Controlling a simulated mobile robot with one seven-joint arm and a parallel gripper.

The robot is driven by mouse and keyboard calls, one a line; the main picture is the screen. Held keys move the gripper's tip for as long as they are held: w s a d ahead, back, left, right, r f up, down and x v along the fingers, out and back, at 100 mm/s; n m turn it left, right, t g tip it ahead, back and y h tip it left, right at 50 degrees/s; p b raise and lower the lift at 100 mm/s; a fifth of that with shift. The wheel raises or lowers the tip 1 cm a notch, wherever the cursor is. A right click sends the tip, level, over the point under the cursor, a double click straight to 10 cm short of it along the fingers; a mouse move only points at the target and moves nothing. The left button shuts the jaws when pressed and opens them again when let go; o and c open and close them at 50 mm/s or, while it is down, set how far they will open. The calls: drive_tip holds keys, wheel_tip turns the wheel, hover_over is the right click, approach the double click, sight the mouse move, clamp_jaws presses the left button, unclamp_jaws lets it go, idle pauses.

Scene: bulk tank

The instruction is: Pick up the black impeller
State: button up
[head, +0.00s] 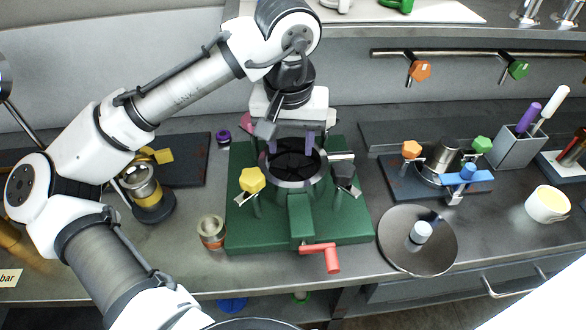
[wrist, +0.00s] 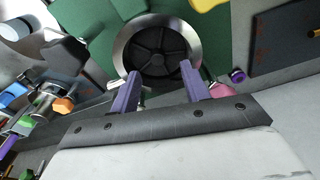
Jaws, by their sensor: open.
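The black impeller (head: 294,166) sits inside a round metal ring on the green base (head: 265,232). In the wrist view the impeller (wrist: 158,52) is a dark disc with radial vanes, inside the shiny ring (wrist: 122,48). My gripper (head: 290,142) is above the far side of the ring, pointing down. In the wrist view its two purple fingers (wrist: 158,84) are apart, with nothing between them, over the near rim of the ring. I cannot tell how high the fingertips are above the impeller.
Yellow (head: 252,180) and black (head: 345,172) knobs flank the ring; a red handle (head: 325,256) projects in front. A steel disc lid (head: 400,252) lies to the right, a small copper-coloured cup (head: 211,232) to the left. A blue-handled fixture (head: 468,180) stands further right.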

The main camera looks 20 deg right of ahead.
sight(293, 163)
drive_tip(key=shift+w+d+f+p, duration=0.1)
drive_tip(key=shift+d+f+p, duration=0.05)
drive_tip(key=shift+f, duration=0.75)
drive_tip(key=shift+w+d+f+p, duration=0.1)
drive_tip(key=shift+f, duration=0.75)
drive_tip(key=shift+w+d+f+p, duration=0.1)
drive_tip(key=shift+d+f+p, duration=0.05)
drive_tip(key=shift+f, duration=0.75)
clamp_jaws()
